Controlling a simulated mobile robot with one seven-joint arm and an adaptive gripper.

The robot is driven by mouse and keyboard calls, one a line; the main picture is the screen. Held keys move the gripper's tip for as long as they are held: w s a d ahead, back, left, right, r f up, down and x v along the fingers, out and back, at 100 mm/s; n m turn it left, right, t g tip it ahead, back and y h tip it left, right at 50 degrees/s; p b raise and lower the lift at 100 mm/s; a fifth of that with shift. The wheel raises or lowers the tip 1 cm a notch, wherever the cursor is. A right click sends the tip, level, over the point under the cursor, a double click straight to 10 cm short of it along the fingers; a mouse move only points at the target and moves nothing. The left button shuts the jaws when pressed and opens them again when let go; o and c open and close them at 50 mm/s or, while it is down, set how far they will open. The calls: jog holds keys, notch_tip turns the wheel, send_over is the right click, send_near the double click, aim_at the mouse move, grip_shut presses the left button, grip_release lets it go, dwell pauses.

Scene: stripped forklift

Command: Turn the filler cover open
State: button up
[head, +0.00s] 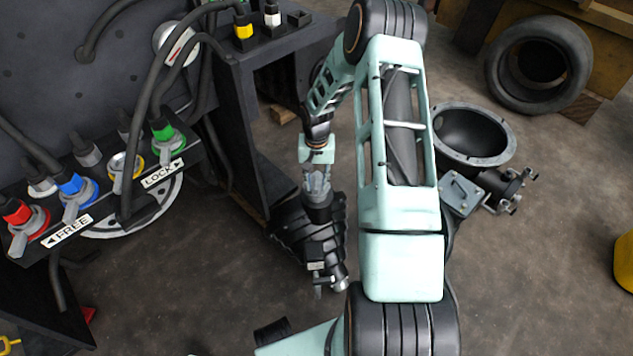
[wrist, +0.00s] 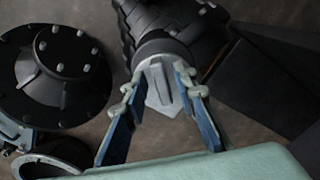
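The filler cover (wrist: 160,85) is a grey cap with a raised ridge and a pointed lower end. It sits on the end of a black ribbed neck (wrist: 172,25) in the wrist view. My gripper (wrist: 156,82) is open, with its two blue-padded fingers on either side of the cover. The right fingertip is close to the cover's edge, and a gap shows at the left one. I cannot tell whether either touches. In the head view my gripper (head: 317,182) points down at the top of the black ribbed part (head: 310,232), and the cover is mostly hidden there.
A panel with coloured connectors (head: 70,190) and hoses, labelled FREE and LOCK, stands at the left. A dark frame post (head: 235,120) is close left of my gripper. A round black housing (head: 470,135) and a tyre (head: 540,65) are to the right. Open floor lies at lower right.

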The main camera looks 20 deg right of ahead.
grip_shut()
jog(key=shift+d, duration=0.1)
jog(key=shift+s+d+r+n+p, duration=0.15)
jog(key=shift+d+n+p, duration=0.4)
jog(key=shift+n, duration=0.75)
jog(key=d+n, duration=0.1)
jog(key=n, duration=0.1)
jog(key=shift+s+d+n, duration=0.1)
jog(key=shift+d+n, duration=0.2)
jog(key=shift+d, duration=0.1)
jog(key=d+n, duration=0.1)
jog(key=n, duration=0.1)
jog(key=d+n, duration=0.1)
jog(key=n, duration=0.1)
jog(key=shift+w+d+n+p, duration=0.3)
jog(key=shift+w+p, duration=0.05)
jog(key=shift+p, duration=0.05)
jog(key=w+d+n+b, duration=0.2)
jog(key=w+n, duration=0.5)
jog(key=n, duration=0.7)
jog(key=shift+d, duration=0.85)
